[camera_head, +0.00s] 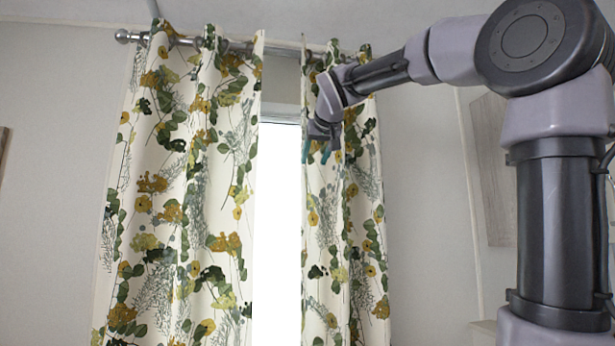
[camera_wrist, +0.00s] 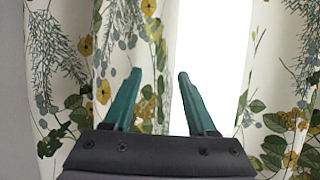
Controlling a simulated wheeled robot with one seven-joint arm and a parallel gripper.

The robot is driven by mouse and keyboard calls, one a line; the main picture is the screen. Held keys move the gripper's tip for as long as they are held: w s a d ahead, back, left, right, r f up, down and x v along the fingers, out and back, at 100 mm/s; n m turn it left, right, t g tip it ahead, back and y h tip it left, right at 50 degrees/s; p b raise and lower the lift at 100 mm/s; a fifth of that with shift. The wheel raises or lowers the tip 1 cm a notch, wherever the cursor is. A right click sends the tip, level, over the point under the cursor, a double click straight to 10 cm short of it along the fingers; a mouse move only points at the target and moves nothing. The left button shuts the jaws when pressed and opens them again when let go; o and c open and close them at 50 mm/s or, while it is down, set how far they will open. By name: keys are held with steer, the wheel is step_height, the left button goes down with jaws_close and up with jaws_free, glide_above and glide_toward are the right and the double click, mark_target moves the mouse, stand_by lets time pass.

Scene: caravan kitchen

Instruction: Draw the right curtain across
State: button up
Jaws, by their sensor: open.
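The right curtain (camera_head: 345,240), white with green and yellow leaves and flowers, hangs in folds from the rod, bunched at the right of the window. My gripper (camera_head: 316,153) is open at its upper part, near its inner edge. In the wrist view, which looks turned over, the right curtain (camera_wrist: 70,60) seems to be on the left. Its edge shows between the two teal fingertips (camera_wrist: 159,73), closer to the right one. I cannot tell whether the fingers touch the cloth.
The left curtain (camera_head: 180,200) hangs from the same metal rod (camera_head: 240,46). A bright strip of window (camera_head: 278,220) shows between the curtains. A wooden panel (camera_head: 492,170) is on the wall at right, partly behind my arm.

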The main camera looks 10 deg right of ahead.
mark_target(306, 175)
steer(key=shift+w+a+r, duration=0.2)
steer(key=shift+w+r, duration=0.35)
steer(key=shift+w, duration=0.15)
steer(key=x, duration=1)
steer(key=shift+w+r, duration=0.1)
steer(key=shift+c, duration=0.3)
jaws_close()
stand_by(0.3)
